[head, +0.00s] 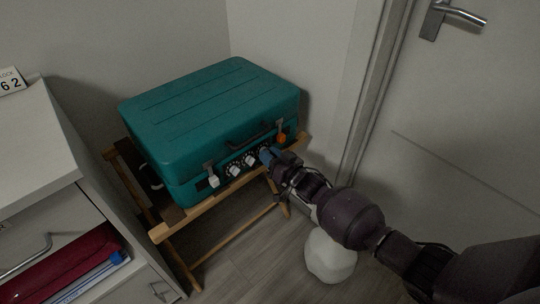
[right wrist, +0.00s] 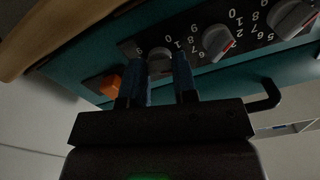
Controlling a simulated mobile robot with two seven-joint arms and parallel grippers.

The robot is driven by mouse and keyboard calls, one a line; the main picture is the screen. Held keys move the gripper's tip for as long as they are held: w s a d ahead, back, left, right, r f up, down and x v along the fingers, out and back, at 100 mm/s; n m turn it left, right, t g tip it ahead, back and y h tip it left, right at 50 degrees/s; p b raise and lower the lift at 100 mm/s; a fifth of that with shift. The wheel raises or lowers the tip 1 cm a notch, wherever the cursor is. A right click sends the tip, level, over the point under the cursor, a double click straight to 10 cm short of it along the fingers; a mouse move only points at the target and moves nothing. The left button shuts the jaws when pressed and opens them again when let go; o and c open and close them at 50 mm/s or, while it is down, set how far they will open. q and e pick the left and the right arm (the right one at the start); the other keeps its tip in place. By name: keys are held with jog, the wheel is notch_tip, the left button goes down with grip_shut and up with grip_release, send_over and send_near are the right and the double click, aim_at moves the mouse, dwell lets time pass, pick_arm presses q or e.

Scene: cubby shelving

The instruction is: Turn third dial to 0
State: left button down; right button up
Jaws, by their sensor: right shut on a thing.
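A teal case (head: 210,105) with a row of dials on its front panel rests on a wooden stand. My left gripper is out of view.
The wooden stand (head: 200,215) has a front rail below. A white faceted object (head: 330,262) is under my arm. A cabinet (head: 35,140) stands left, a door (head: 460,130) right.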

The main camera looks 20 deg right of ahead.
jog(key=shift+n, duration=0.3)
jog(key=shift+f+n, duration=0.1)
jog(key=shift+n, duration=5.5)
jog(key=o, duration=0.9)
jog(key=shift+s, duration=0.1)
